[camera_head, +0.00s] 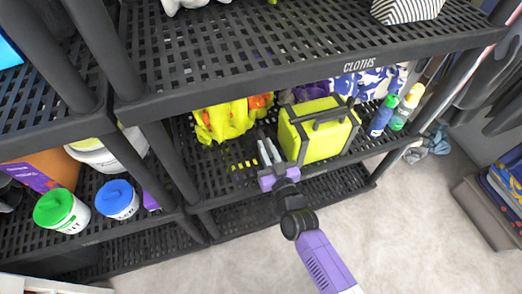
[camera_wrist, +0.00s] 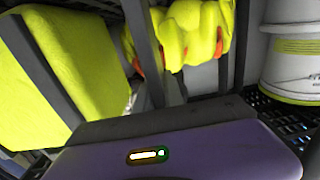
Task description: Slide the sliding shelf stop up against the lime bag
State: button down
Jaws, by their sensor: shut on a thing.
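The lime bag (camera_head: 318,132), a boxy lime case with dark straps and a handle, stands on the middle shelf. It fills the left of the wrist view (camera_wrist: 55,75). My gripper (camera_head: 268,150) reaches in over the shelf's front edge, just left of the bag in the head view. It is shut on the sliding shelf stop (camera_head: 265,142), a thin grey upright piece mostly hidden by the fingers. The stop stands close to the bag's left side. Whether they touch cannot be told.
Yellow-green gloves with orange parts (camera_head: 228,117) lie left of my gripper. The upper shelf (camera_head: 300,58) overhangs. Tubs with green (camera_head: 55,207) and blue (camera_head: 117,196) lids stand on the left shelf.

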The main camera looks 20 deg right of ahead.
jog(key=shift+d, duration=0.75)
jog(key=c, duration=1.4)
grip_release()
jog(key=shift+c, duration=0.2)
jog(key=s+p, duration=0.1)
jog(key=s, duration=0.7)
jog(key=shift+d, duration=0.1)
